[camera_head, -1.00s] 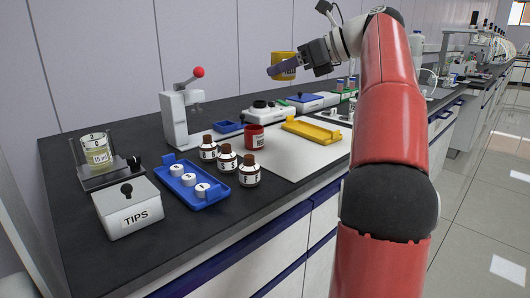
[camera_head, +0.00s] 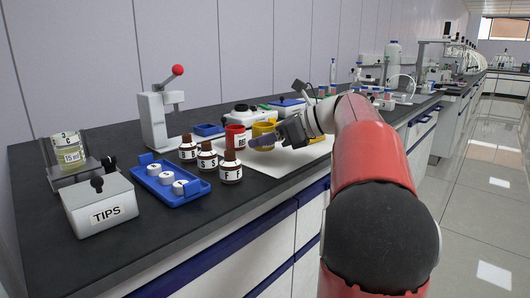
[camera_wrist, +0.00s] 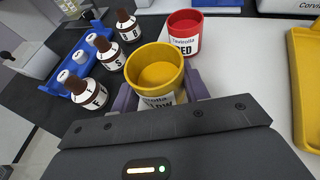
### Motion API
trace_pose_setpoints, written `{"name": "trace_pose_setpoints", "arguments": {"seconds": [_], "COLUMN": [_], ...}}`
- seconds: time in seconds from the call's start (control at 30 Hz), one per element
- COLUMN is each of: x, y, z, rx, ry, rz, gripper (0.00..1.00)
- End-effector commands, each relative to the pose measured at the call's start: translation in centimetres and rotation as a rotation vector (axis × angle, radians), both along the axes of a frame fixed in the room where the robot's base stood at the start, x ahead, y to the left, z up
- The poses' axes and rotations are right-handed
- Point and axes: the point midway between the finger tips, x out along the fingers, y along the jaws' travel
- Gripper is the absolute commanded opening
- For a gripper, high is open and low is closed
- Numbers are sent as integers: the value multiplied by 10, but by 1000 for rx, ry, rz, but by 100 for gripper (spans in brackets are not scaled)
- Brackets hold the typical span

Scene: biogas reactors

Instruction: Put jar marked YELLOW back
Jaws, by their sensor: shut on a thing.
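The yellow jar (camera_wrist: 156,69) is upright between my gripper's fingers; its white label, partly hidden, ends in "LOW". It also shows in the head view (camera_head: 263,129). My gripper (camera_wrist: 158,92) is shut on it, low over the white mat (camera_wrist: 232,78); I cannot tell whether the jar touches the mat. The red jar (camera_wrist: 185,32), labelled "Covirolla RED", stands just behind it on the mat; in the head view it is at the left of the yellow jar (camera_head: 236,138). The yellow tray (camera_wrist: 308,85) lies to the right in the wrist view.
Brown bottles marked B (camera_head: 188,148), S (camera_head: 207,156) and F (camera_head: 230,167) stand left of my gripper. A blue tray with white-capped items (camera_head: 172,182), a TIPS box (camera_head: 98,207) and a press with a red knob (camera_head: 160,110) are further left.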

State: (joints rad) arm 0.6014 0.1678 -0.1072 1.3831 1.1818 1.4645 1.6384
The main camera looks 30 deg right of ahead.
Motion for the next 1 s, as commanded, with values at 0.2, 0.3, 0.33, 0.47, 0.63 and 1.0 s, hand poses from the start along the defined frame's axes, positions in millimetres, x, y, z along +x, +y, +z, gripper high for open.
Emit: {"name": "trace_pose_setpoints", "arguments": {"seconds": [0.2,0.3,0.33,0.47,0.63,1.0], "x": [0,0,0,0,0,-12], "y": [0,0,0,0,0,-12], "z": [-28,-27,-27,-27,-27,-19], "rx": [0,-1,0,-1,0,0], "ry": [0,-1,0,1,0,0], "rz": [0,0,0,0,0,-3], "gripper": [18,18,18,57,67,67]}}
